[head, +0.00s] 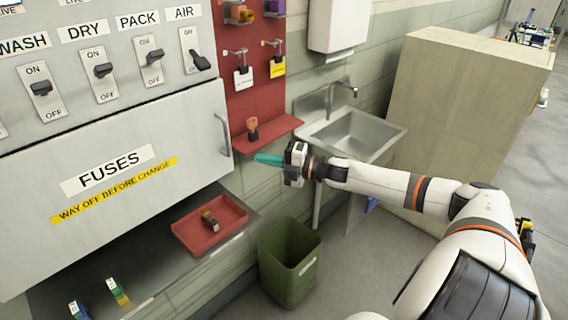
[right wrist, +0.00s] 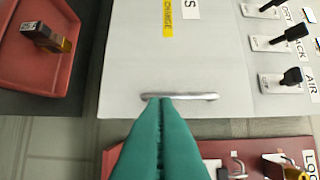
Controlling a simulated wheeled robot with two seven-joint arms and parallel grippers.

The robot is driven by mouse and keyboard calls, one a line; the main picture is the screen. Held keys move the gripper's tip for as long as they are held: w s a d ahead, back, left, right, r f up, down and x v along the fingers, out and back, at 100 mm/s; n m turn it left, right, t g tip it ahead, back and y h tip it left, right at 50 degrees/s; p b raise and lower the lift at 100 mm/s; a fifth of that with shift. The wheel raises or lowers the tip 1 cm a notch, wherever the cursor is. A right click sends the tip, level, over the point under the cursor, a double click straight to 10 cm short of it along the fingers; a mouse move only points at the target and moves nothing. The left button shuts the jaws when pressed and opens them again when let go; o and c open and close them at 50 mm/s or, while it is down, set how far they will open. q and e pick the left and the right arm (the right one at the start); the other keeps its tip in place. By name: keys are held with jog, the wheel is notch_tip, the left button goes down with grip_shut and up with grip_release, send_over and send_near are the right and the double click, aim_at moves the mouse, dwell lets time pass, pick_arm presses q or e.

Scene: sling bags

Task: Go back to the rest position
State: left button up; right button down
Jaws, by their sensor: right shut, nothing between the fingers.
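My right gripper (head: 268,159) reaches in from the right in the head view, in front of the red board's lower shelf. Its teal fingers are shut and empty; they also show in the right wrist view (right wrist: 160,135). My left gripper is not in view.
A red tray (head: 190,242) holding a dark and orange fuse-like piece (head: 209,219) sits on the ledge below the door. A green bin (head: 289,285) stands on the floor. A sink (head: 355,133) and a large beige cabinet (head: 465,110) stand behind my right arm.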

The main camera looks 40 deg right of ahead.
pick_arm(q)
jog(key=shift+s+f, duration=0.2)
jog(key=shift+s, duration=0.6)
pick_arm(e)
jog(key=v, duration=0.5)
jog(key=shift+r, duration=0.1)
